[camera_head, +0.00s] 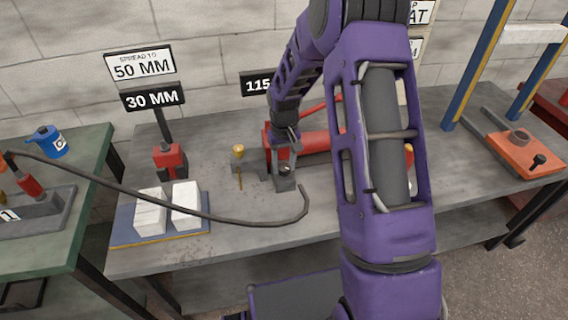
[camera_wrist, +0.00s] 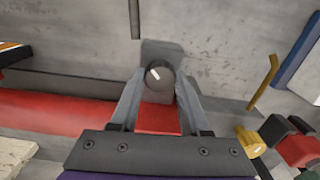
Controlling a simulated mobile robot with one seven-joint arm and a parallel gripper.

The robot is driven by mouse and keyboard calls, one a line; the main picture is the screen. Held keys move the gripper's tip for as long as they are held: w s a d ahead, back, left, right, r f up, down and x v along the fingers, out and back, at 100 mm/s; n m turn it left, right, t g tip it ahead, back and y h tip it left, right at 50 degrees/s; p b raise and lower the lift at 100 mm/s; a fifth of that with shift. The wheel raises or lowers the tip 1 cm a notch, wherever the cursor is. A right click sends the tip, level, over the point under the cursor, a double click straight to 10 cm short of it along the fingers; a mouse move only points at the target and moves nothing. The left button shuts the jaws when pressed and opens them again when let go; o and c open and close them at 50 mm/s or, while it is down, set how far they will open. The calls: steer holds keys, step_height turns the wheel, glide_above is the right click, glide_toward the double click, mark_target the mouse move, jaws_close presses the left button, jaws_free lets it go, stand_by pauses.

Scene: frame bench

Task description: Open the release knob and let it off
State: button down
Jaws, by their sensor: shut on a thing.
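The release knob (camera_wrist: 159,76) is a dark round knob with a small white mark on top. It sits between the two fingers of my gripper (camera_wrist: 158,88) in the wrist view, with a finger against each side. My gripper (camera_head: 286,155) points down over the bench in the camera_head view, beside a long red cylinder (camera_head: 313,141). The cylinder also shows at the left of the wrist view (camera_wrist: 60,108). The fingers hide most of the knob in the camera_head view. I cannot tell how far the knob is turned.
A brass-topped fitting (camera_head: 238,151) stands left of my gripper. A dark hose (camera_head: 225,219) arcs across the bench front. White blocks (camera_head: 184,197) sit on a blue-edged plate at left. An orange-based blue frame (camera_head: 525,155) stands at right. My arm covers the bench's middle right.

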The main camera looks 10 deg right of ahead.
mark_target(284, 167)
steer(key=n, duration=0.4)
steer(key=shift+n+p, duration=0.3)
steer(key=shift+n, duration=1.5)
steer(key=shift+c, duration=1.9)
jaws_free()
steer(key=shift+r, duration=0.1)
step_height(284, 167, up, 17)
steer(key=p, duration=0.2)
steer(key=shift+r, duration=0.15)
